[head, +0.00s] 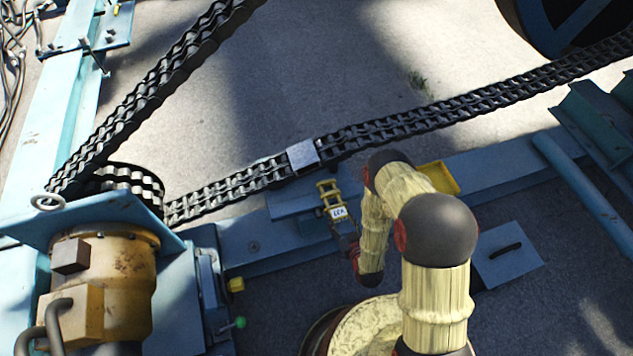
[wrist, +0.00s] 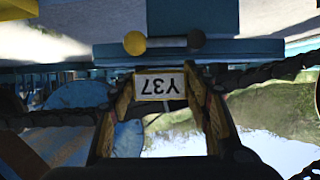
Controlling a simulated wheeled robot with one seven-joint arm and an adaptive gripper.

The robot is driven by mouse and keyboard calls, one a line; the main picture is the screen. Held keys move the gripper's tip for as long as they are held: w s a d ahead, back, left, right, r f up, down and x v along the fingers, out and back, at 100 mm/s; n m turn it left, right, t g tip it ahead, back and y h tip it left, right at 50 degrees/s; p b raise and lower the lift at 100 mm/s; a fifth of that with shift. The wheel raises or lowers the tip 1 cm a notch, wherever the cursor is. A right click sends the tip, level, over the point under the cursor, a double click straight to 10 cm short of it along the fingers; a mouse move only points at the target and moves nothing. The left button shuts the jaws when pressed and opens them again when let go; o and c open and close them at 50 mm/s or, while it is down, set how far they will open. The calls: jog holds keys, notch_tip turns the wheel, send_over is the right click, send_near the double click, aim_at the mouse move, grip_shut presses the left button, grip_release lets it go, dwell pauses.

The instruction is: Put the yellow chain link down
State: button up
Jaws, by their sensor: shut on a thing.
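The yellow chain link (head: 328,190) is in the middle of the head view, above the blue beam and just below the black chain. A white tag (head: 339,212) hangs at its lower end. In the wrist view the tag (wrist: 160,86) reads Y37 upside down, between the two fingers. My gripper (head: 345,226) is shut on the link at this tagged end; it also shows in the wrist view (wrist: 160,98). The link's far end is hard to make out in the wrist view.
The black double chain (head: 240,185) crosses behind the link, with a plain grey block (head: 303,155) set in it. A yellow tray (head: 440,177) lies on the blue beam (head: 500,168), partly hidden by my arm.

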aim_at(326, 186)
jog(key=w+a+b, duration=0.1)
jog(key=w, duration=0.3)
jog(key=w+a+b, duration=0.1)
jog(key=w, duration=0.3)
jog(key=w+a+b, duration=0.1)
jog(key=w, duration=0.3)
jog(key=shift+a, duration=0.25)
jog(key=w, duration=0.2)
jog(key=w+a+b, duration=0.1)
jog(key=shift+w, duration=0.4)
jog(key=shift+f+b, duration=0.65)
jog(key=shift+f, duration=0.25)
jog(key=shift+s+f, duration=0.2)
jog(key=shift+f, duration=0.15)
